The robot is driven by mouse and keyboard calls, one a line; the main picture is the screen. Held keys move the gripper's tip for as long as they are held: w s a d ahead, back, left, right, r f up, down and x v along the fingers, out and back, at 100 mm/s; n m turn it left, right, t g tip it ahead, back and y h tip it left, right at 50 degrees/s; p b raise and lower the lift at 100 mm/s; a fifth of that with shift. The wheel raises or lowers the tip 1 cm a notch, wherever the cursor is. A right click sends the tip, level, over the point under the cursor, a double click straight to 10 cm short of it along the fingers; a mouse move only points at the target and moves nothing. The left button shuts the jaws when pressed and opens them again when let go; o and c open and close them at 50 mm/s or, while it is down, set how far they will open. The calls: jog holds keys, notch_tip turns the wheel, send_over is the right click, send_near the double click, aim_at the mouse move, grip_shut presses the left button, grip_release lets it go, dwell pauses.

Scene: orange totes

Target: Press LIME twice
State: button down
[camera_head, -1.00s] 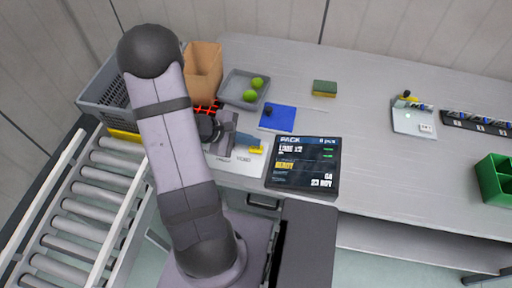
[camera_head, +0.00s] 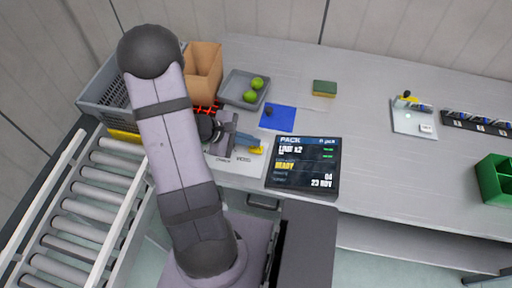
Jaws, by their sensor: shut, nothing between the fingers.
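The dark display (camera_head: 304,168) stands at the table's front edge, headed PACK, with a line that looks like LIME x2 and a yellow word READY. A pale panel with printed labels (camera_head: 247,167) lies to its left; the labels are too small to read surely, and I cannot make out a LIME key. My gripper (camera_head: 226,134) is low over the far left part of this panel, shut and empty. My arm hides part of the panel, and I cannot tell whether the fingertips touch it. Two green limes (camera_head: 254,89) lie in a grey tray (camera_head: 234,92) behind.
A blue-grey tool with a yellow end (camera_head: 257,149) is close to my gripper. A blue mat (camera_head: 277,118), brown box (camera_head: 204,66), grey crate (camera_head: 92,107) and sponge (camera_head: 324,88) stand around. A green bin (camera_head: 494,176) is far right.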

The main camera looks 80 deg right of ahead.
aim_at(252, 149)
jog(key=shift+f+b, duration=0.95)
jog(key=shift+b, duration=0.25)
dwell(1.4)
jog(key=shift+r, duration=0.15)
jog(key=shift+r+p, duration=0.65)
jog(key=shift+r, duration=0.15)
jog(key=shift+r, duration=0.1)
jog(key=shift+r+p, duration=1.8)
jog(key=shift+r, duration=0.6)
dwell(1.0)
